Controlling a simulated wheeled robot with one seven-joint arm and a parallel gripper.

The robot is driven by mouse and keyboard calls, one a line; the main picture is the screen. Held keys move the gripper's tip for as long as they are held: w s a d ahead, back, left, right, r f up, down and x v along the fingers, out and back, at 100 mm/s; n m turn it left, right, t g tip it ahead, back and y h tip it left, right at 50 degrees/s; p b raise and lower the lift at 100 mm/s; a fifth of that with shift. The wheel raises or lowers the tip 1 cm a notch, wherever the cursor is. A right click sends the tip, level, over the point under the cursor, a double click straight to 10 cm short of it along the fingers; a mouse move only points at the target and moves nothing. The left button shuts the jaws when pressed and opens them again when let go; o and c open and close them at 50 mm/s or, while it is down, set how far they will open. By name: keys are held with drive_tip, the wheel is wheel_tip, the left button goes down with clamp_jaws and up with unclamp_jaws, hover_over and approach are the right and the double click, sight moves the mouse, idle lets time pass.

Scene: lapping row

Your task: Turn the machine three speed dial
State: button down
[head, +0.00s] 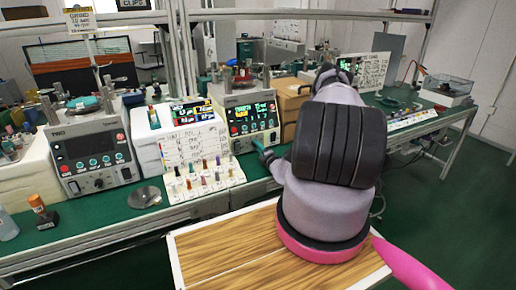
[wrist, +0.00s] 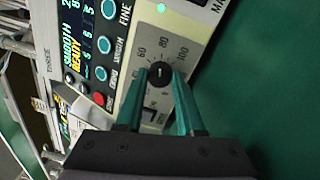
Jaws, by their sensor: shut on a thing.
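The machine three speed dial (wrist: 160,75) is a small round black knob on a grey plate, with 60, 80 and 100 printed around it in the wrist view. My gripper (wrist: 161,80) has two teal fingers shut on the knob, one on each side. In the head view machine three (head: 240,100) is a white unit with a lit screen, at the middle of the bench. My gripper (head: 262,148) reaches the lower right of its front. My arm hides the bench to the right, and the dial cannot be made out in the head view.
A similar machine (head: 92,155) stands at the left with a metal disc (head: 144,197) before it. A white rack of small coloured pegs (head: 203,185) sits just left of my gripper. A cardboard box (head: 291,97) stands behind my arm. Green floor (head: 455,205) is open at right.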

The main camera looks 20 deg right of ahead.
idle(0.3)
drive_tip(key=c, duration=0.5)
unclamp_jaws()
drive_tip(key=s, duration=1.1)
drive_tip(key=shift+d+f, duration=0.25)
drive_tip(key=shift+d, duration=0.05)
